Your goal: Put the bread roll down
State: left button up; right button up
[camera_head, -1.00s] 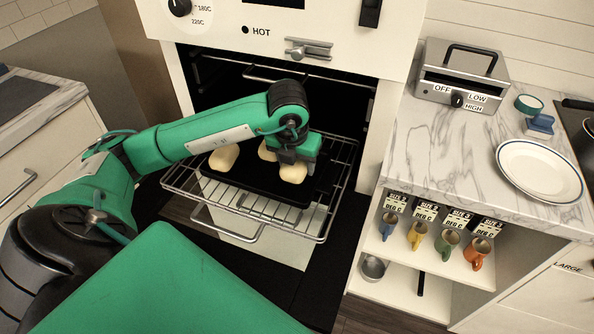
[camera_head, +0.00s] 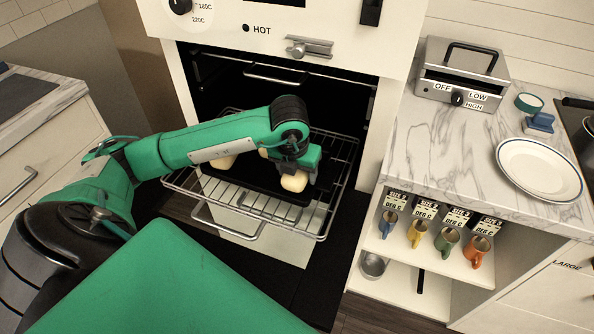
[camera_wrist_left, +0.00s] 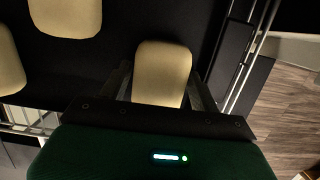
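A pale bread roll (camera_head: 294,182) is between the fingers of my left gripper (camera_head: 296,177), over the right part of the black baking tray (camera_head: 245,184). In the left wrist view the roll (camera_wrist_left: 162,72) fills most of the gap between the fingers of the gripper (camera_wrist_left: 160,84). Its underside is hidden, so I cannot tell whether it touches the tray. Two other rolls, one at left (camera_head: 221,161) and one behind my wrist (camera_head: 263,153), are on the tray; they also show in the left wrist view. My right gripper is out of view.
The tray sits on a pulled-out wire oven rack (camera_head: 322,205). The oven opening is behind it, under the HOT panel (camera_head: 262,30). To the right is a marble counter (camera_head: 425,150) with a toaster-like appliance (camera_head: 462,78) and a plate (camera_head: 540,170).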

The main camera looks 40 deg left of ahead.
pick_arm(q)
jog(key=shift+r, duration=0.15)
jog(key=v, duration=0.7)
jog(key=shift+r, duration=0.25)
